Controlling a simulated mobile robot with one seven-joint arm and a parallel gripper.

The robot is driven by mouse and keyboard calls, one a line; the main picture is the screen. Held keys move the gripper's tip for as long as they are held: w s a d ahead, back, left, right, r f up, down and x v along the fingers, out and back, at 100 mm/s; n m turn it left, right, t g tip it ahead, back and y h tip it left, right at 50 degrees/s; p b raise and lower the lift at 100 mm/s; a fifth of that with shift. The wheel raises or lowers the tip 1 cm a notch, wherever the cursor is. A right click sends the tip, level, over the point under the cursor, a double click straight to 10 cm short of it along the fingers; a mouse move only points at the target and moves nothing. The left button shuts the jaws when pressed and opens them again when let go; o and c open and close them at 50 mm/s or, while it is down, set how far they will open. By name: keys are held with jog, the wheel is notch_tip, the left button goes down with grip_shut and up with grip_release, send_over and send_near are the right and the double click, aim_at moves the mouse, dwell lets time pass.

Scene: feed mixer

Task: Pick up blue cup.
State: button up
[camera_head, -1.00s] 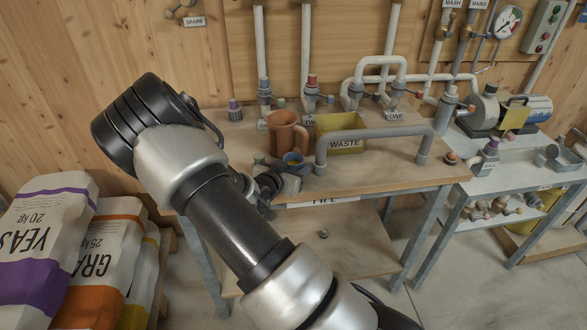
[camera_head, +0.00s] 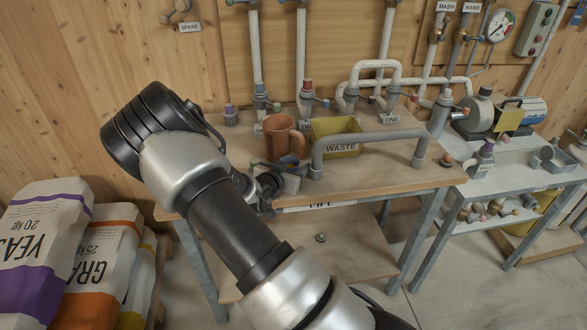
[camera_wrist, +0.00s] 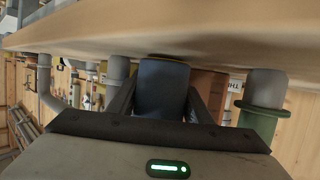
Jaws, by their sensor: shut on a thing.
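The blue cup (camera_wrist: 163,88) is in the middle of the wrist view, between the two dark fingers of my gripper (camera_wrist: 162,98). The fingers are shut on its sides. In the head view my gripper (camera_head: 274,184) is at the front edge of the bench top, and my own arm hides much of it. The cup is mostly hidden there, and I cannot tell if it still touches the bench.
An orange-brown mug (camera_head: 279,138) stands close behind my gripper. The yellow WASTE bin (camera_head: 340,151) and a grey bent pipe (camera_head: 372,137) are to the right. The wooden bench top (camera_head: 400,177) is clear toward its front right. Feed sacks (camera_head: 38,245) stand at left.

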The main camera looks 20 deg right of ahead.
notch_tip(320, 180, up, 17)
jog(key=p, duration=0.3)
jog(key=s+d+r+p, duration=0.2)
jog(key=s+d+r, duration=0.7)
jog(key=s+d, duration=0.2)
jog(key=shift+d+r, duration=0.3)
jog(key=shift+d, duration=0.05)
jog(key=shift+w, duration=0.1)
notch_tip(320, 180, up, 2)
jog(key=n+t+y+p, duration=0.3)
jog(key=n+y+p, duration=0.1)
jog(key=n, duration=0.1)
send_over(294, 163)
jog(key=w+a+n+t+y+p, duration=0.1)
jog(key=a+n+y, duration=0.1)
jog(key=a, duration=0.6)
jog(key=w+a+r+n+t+y, duration=0.1)
jog(key=w+a+n+y, duration=0.1)
jog(key=a, duration=0.7)
jog(key=n+y, duration=0.1)
jog(key=y, duration=0.1)
jog(key=shift+a+y+p, duration=0.2)
jog(key=shift+y+p, duration=0.15)
jog(key=shift+y, duration=0.05)
jog(key=shift+d, duration=0.1)
